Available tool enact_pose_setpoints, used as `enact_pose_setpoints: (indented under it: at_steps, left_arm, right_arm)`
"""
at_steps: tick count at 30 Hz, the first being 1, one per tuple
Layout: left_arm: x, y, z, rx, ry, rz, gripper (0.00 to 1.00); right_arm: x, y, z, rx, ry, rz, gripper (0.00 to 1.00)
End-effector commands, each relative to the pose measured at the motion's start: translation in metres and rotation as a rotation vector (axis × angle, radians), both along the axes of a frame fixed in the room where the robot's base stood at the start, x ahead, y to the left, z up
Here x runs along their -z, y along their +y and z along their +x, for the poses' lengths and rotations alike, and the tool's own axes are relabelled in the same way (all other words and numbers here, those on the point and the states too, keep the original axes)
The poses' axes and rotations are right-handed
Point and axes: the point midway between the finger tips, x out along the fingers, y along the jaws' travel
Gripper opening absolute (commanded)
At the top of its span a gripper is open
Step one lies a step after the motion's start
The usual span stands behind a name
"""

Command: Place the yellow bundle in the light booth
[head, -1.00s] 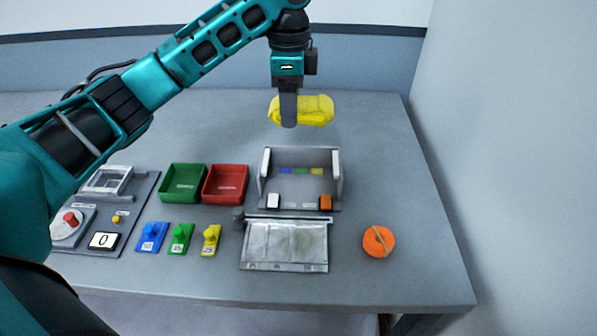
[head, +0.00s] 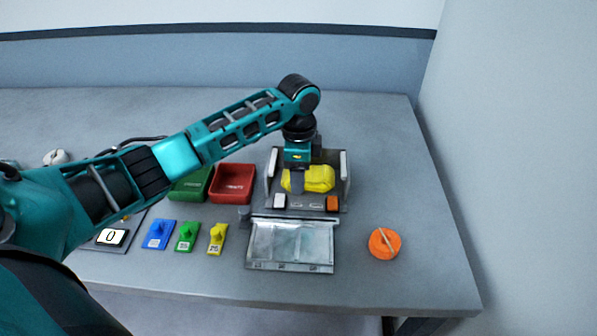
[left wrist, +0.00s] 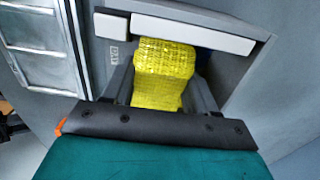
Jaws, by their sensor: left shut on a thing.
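The yellow bundle (head: 320,179) is inside the light booth (head: 345,172), between its two side walls. My left gripper (head: 297,183) is shut on the bundle from above. In the left wrist view the bundle (left wrist: 165,70) lies between the two grey fingers (left wrist: 160,98), with a wall of the booth (left wrist: 190,32) beyond it. I cannot tell whether the bundle touches the booth floor. The gripper hides part of the booth's back and floor. My right gripper does not show.
The booth's hinged panel (head: 290,245) lies flat in front of it. A red tray (head: 232,184) and a green tray (head: 190,186) stand to the left. An orange disc (head: 384,243) lies to the right.

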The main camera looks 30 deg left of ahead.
Motion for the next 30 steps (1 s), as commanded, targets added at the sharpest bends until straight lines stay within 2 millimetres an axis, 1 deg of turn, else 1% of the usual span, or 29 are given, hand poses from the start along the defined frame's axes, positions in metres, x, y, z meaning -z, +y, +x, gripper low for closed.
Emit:
enact_pose_setpoints:
  at_steps: [11, 12, 18, 20, 26, 30]
  left_arm:
    - [0.0042, 0.0001, 0.0002, 0.0, 0.0, 0.0, 0.26]
    - [0.005, 0.0002, 0.0001, -0.001, 0.0, 0.0, 0.58]
    - [0.0045, 0.0001, 0.0002, 0.0, -0.001, 0.0, 0.77]
    - [0.0045, 0.0001, 0.0003, 0.0, -0.001, 0.0, 0.83]
    - [0.0043, 0.0001, 0.0003, -0.001, -0.001, 0.0, 0.83]
    - [-0.0028, 0.0001, 0.0009, 0.0, -0.004, 0.0, 0.83]
  right_arm:
    - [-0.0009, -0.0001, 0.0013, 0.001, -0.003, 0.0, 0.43]
    - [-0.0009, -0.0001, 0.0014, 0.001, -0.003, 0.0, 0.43]
    - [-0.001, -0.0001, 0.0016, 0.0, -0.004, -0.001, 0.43]
    - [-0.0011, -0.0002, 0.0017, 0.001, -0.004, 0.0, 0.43]
    - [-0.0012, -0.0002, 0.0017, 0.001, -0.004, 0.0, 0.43]
    - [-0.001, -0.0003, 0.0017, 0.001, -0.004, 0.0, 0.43]
